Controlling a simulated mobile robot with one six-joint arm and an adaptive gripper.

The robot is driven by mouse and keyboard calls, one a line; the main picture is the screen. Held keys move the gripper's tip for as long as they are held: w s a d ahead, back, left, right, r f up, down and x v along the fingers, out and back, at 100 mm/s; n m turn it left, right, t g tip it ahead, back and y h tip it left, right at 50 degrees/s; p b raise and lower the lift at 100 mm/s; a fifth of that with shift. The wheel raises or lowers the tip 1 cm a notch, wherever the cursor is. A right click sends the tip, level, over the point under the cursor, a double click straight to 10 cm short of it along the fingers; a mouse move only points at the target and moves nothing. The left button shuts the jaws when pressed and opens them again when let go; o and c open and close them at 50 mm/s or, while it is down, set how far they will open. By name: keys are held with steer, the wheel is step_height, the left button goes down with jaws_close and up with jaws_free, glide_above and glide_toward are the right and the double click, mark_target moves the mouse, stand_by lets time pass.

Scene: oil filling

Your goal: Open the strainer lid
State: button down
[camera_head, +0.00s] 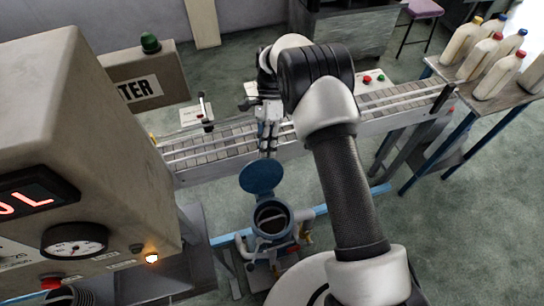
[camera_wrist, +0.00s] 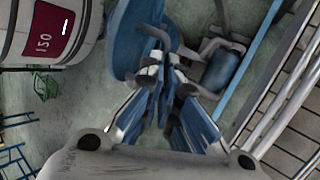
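The strainer's round blue lid (camera_head: 262,177) stands raised at the far side of the blue strainer body (camera_head: 271,219). The round mouth of the body is uncovered, with a thin bar across its dark inside. My gripper (camera_head: 268,152) points down just above and behind the raised lid. In the wrist view my gripper (camera_wrist: 168,82) has its fingertips close together beside the blue lid (camera_wrist: 130,35), overlapping its edge. I cannot tell whether the fingers touch the lid or hold anything.
A conveyor (camera_head: 213,148) runs behind the strainer. A large grey machine (camera_head: 85,130) with a gauge fills the left. Bottles (camera_head: 497,77) stand on a table (camera_head: 520,82) at the right. The floor at lower right is clear.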

steer(key=shift+s+a+f+m+g+b, duration=0.15)
steer(key=shift+f+b, duration=0.1)
steer(key=shift+f, duration=0.35)
steer(key=shift+s+f+m+g+b, duration=0.1)
steer(key=shift+f+b, duration=0.1)
steer(key=shift+f, duration=0.4)
steer(key=shift+s+a+f+m+g+b, duration=0.15)
steer(key=shift+f+b, duration=0.1)
steer(key=shift+f, duration=0.35)
steer(key=c, duration=2)
jaws_free()
steer(key=shift+w, duration=0.25)
steer(key=shift+o, duration=1.4)
steer(key=shift+s+a, duration=0.15)
steer(key=shift+a, duration=0.05)
steer(key=shift+w, duration=0.2)
